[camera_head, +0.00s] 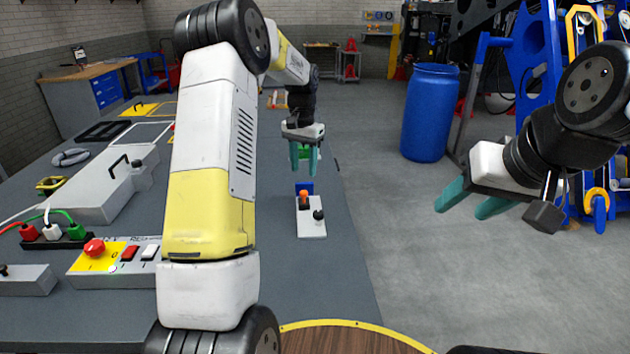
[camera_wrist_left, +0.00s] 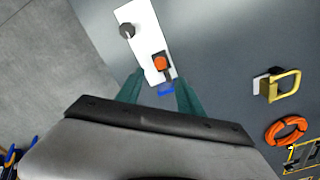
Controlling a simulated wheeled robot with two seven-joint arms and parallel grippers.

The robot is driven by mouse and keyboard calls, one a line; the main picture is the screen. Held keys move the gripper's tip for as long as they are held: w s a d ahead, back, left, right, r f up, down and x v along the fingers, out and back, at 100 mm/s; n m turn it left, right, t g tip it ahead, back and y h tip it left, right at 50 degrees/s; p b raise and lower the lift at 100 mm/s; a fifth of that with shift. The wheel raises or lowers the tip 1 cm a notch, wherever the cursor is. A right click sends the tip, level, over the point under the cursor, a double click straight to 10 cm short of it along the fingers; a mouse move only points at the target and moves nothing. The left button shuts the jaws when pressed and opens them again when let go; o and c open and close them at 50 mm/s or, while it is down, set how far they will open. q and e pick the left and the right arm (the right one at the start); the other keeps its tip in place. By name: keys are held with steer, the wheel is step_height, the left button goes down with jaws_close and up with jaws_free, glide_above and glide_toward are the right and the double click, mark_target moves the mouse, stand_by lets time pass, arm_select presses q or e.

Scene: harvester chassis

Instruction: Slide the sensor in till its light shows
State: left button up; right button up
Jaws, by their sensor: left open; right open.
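A white plate (camera_head: 312,225) lies on the grey bench near its right edge and also shows in the left wrist view (camera_wrist_left: 139,24). It bears a dark round knob (camera_head: 318,214) and a small black piece with an orange top (camera_head: 304,195), which looks like the sensor; its orange top faces the left wrist view (camera_wrist_left: 160,63). A blue part (camera_head: 304,186) is at the plate's far end. I see no lit light there. My left gripper (camera_head: 304,167) is open above and beyond the plate, its fingers pointing down. My right gripper (camera_head: 461,208) is open and empty over the floor.
A control box with a red button (camera_head: 94,246), a grey case (camera_head: 95,188) and coloured plugs (camera_head: 52,232) stand at the left of the bench. A green thing (camera_head: 305,153) shows behind my left fingers. A blue barrel (camera_head: 430,112) stands on the floor.

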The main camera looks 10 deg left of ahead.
mark_target(304, 191)
arm_select(q)
step_height(304, 191, down, 8)
steer(key=shift+r, duration=0.1)
stand_by(0.4)
jaws_close()
